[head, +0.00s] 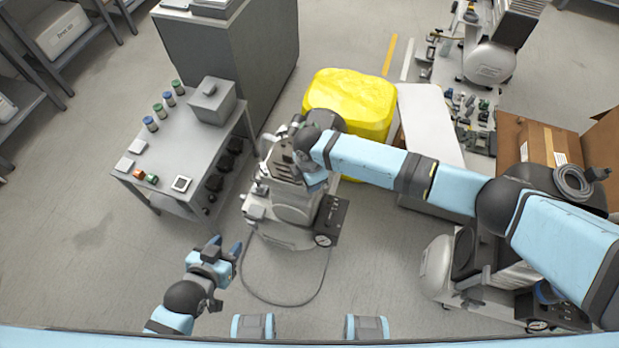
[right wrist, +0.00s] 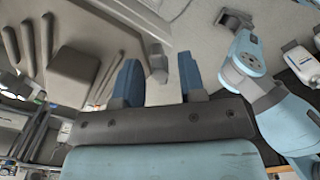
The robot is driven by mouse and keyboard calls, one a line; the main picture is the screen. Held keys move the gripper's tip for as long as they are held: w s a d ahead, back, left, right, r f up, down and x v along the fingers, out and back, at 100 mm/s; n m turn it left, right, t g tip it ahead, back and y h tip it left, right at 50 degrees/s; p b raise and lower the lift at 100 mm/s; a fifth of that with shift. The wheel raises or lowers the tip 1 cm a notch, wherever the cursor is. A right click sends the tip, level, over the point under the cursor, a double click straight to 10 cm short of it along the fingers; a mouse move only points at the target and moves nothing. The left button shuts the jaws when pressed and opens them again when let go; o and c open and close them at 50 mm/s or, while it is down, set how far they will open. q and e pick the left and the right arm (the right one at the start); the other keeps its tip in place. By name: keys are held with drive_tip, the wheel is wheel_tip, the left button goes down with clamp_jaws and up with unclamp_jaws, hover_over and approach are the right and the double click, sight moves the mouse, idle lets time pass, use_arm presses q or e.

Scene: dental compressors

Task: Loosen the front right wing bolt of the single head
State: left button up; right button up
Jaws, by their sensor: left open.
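The single head compressor (head: 292,213) stands on the floor in the middle of the head view, with a round gauge at its lower right. My right arm reaches over it from the right, and its wrist covers part of the top. In the right wrist view my right gripper (right wrist: 159,78) has its two blue fingers apart. A small grey piece (right wrist: 157,64) shows between and beyond the fingertips; I cannot tell whether it is a wing bolt or touches them. The front right wing bolt cannot be made out. My left gripper (head: 228,246) is open and empty, left of the compressor.
A grey cart (head: 165,170) with jars and small boxes stands left of the compressor. A yellow covered bin (head: 350,100) stands behind it. A cardboard box (head: 538,143) and another compressor (head: 437,266) are at right. A hose (head: 285,303) loops on the floor in front.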

wheel_tip(320, 180, up, 14)
drive_tip(key=shift+f, duration=0.15)
idle(0.7)
drive_tip(key=s+a+f+m+t+y+p, duration=0.3)
drive_tip(key=s+m+y, duration=0.4)
drive_tip(key=s+m, duration=0.15)
drive_tip(key=s+d+m+t+h+p, duration=0.1)
drive_tip(key=s+d+m+t, duration=0.1)
drive_tip(key=s+d+m, duration=0.2)
drive_tip(key=s+d+m+t+h+p, duration=0.1)
drive_tip(key=s+d+m+t, duration=0.2)
drive_tip(key=d, duration=0.8)
drive_tip(key=s+d+f+m+t+h+p, duration=0.1)
drive_tip(key=s+d+m+t, duration=0.2)
drive_tip(key=d, duration=0.5)
drive_tip(key=shift+s+m+h, duration=0.4)
drive_tip(key=shift+s+m, duration=0.4)
drive_tip(key=shift+m, duration=0.25)
drive_tip(key=shift+f, duration=0.1)
